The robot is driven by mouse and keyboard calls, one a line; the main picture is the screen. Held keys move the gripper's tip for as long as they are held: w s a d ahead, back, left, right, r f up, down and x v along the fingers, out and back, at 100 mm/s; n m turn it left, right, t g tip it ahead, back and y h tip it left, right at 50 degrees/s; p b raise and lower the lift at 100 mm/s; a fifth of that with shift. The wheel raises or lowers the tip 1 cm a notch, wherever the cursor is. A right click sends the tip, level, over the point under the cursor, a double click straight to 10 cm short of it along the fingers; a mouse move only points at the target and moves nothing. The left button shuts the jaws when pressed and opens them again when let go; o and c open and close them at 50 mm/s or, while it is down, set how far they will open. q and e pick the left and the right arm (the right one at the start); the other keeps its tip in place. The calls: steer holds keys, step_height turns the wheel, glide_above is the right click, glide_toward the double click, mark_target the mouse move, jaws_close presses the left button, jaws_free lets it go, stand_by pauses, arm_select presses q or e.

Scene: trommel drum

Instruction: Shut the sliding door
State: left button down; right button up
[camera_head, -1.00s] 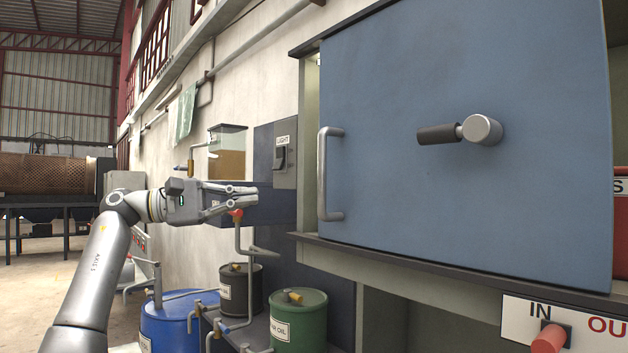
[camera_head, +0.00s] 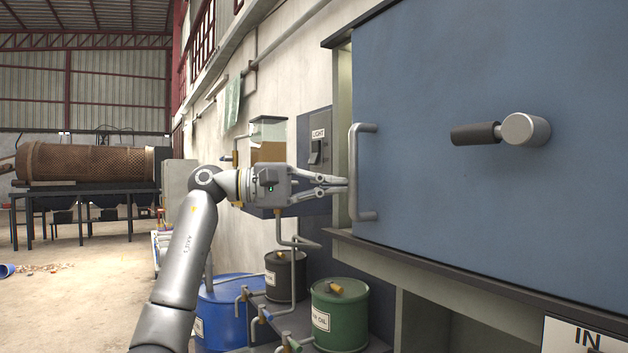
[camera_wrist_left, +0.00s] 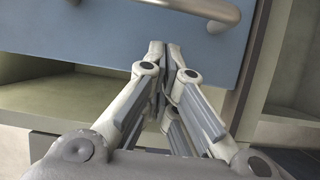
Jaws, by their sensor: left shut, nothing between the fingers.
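The blue sliding door (camera_head: 430,200) fills the right of the head view. A narrow lit gap shows between its left edge and the cabinet frame (camera_head: 343,95). A silver bar handle (camera_head: 354,172) stands upright near that edge. A round metal hub with a dark grip (camera_head: 525,129) is farther right on the door. My left gripper (camera_head: 342,185) is shut and empty, its fingertips at the handle's left side in the head view; I cannot tell if they touch. In the left wrist view the fingertips (camera_wrist_left: 158,48) lie over the door panel (camera_wrist_left: 100,35), below the handle (camera_wrist_left: 205,8). My right gripper is out of view.
A ledge (camera_head: 440,270) runs under the door, with an open shelf below. A light switch box (camera_head: 315,148) and a tank (camera_head: 268,138) are on the wall behind my gripper. Blue, dark and green drums (camera_head: 338,316) stand below. A rusty trommel drum (camera_head: 85,162) is far left.

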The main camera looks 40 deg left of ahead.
arm_select(q)
steer(key=shift+s+d, duration=0.25)
steer(key=shift+s, duration=0.25)
steer(key=shift+s+d, duration=0.25)
steer(key=shift+d, duration=0.25)
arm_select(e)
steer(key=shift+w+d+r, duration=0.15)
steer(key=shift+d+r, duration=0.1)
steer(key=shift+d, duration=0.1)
arm_select(q)
steer(key=shift+s, duration=0.2)
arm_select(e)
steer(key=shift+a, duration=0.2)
